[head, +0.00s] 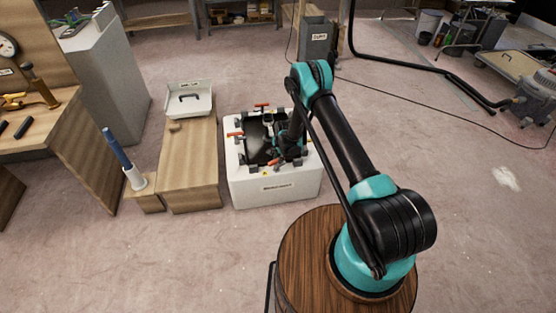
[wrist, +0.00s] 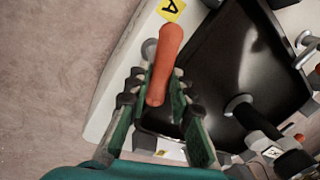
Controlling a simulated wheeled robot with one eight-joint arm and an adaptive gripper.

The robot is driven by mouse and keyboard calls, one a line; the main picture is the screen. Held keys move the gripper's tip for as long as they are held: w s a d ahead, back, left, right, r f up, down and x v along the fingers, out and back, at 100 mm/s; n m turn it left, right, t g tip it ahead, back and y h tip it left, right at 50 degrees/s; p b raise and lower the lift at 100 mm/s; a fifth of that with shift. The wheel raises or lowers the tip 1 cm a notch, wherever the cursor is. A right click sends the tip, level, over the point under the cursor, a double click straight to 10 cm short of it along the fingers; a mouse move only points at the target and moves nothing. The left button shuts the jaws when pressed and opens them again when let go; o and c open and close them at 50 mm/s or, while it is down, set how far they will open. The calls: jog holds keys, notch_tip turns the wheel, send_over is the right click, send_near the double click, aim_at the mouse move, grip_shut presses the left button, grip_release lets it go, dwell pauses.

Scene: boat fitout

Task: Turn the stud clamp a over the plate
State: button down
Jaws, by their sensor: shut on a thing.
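The stud clamp a shows in the wrist view as an orange handle (wrist: 166,58) on a grey fitting, beside a yellow tag marked A (wrist: 171,9). My gripper (wrist: 155,105) has its green-padded fingers on both sides of the handle and is shut on it. The handle lies slantwise, near the edge of the black plate (wrist: 222,60). In the head view the plate (head: 256,140) is in the top of a white box (head: 275,190). My gripper (head: 284,148) is low over the right part of the plate, and my arm hides some of that side.
Other orange-handled clamps (head: 236,134) sit around the plate's edge. A wooden bench (head: 190,170) with a white tray (head: 189,101) stands left of the box. A blue-handled tool (head: 117,148) stands upright in a holder further left. The floor to the right is mostly clear.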

jog(key=n, duration=0.5)
jog(key=n+g, duration=0.1)
jog(key=n, duration=0.1)
jog(key=shift+w+a+y, duration=0.2)
jog(key=shift+w+y, duration=0.15)
jog(key=shift+y, duration=0.05)
jog(key=n, duration=0.3)
jog(key=n+g, duration=0.1)
jog(key=n, duration=0.2)
jog(key=shift+w+a, duration=0.1)
jog(key=shift+a, duration=0.1)
jog(key=shift+n, duration=0.3)
jog(key=c, duration=1.4)
grip_release()
jog(key=shift+o, duration=0.2)
notch_tip(320, 180, up, 12)
jog(key=d, duration=0.2)
jog(key=shift+w+d, duration=0.15)
jog(key=shift+w, duration=0.1)
